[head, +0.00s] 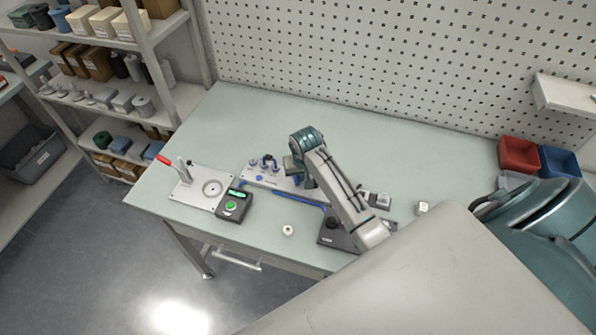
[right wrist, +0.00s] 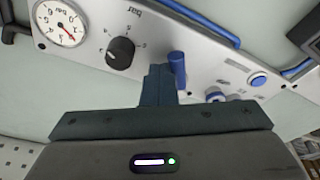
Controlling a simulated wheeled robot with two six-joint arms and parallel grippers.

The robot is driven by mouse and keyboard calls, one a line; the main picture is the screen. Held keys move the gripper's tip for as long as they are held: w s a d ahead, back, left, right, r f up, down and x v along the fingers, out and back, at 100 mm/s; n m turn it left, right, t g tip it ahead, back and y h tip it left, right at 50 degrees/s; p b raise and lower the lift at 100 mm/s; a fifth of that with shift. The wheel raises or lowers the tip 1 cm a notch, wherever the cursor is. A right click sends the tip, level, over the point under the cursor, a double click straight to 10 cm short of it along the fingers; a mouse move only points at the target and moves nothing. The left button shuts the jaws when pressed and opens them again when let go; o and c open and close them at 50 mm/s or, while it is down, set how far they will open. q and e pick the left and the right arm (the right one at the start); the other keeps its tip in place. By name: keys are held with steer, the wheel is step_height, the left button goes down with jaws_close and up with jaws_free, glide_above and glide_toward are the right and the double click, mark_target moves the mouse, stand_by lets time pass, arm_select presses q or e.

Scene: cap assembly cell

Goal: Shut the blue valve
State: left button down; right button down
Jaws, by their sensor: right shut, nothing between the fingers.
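The blue valve's handle (right wrist: 177,68) shows in the right wrist view as a short blue bar standing out from a pale grey panel (right wrist: 205,58). My right gripper (right wrist: 158,84) is shut and empty, with its fingertips just left of the handle in that view. The two overlap at the edge, and I cannot tell whether they touch. In the head view my right gripper (head: 293,168) is over the right part of the panel (head: 262,178). There it hides part of the panel, and I cannot pick out the valve. My left gripper is not in view.
A gauge (right wrist: 60,23), a black knob (right wrist: 121,50) and a blue button (right wrist: 258,80) are on the panel. A toggle-clamp plate (head: 200,190) and a green-button box (head: 233,205) stand left of it. A white ring (head: 288,230) lies in front. Red (head: 518,154) and blue bins are far right.

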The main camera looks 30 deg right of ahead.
mark_target(297, 181)
steer(key=shift+a, duration=0.85)
steer(key=shift+s+a, duration=0.15)
steer(key=shift+s, duration=0.1)
steer(key=shift+r, duration=3.55)
steer(key=shift+f, duration=0.1)
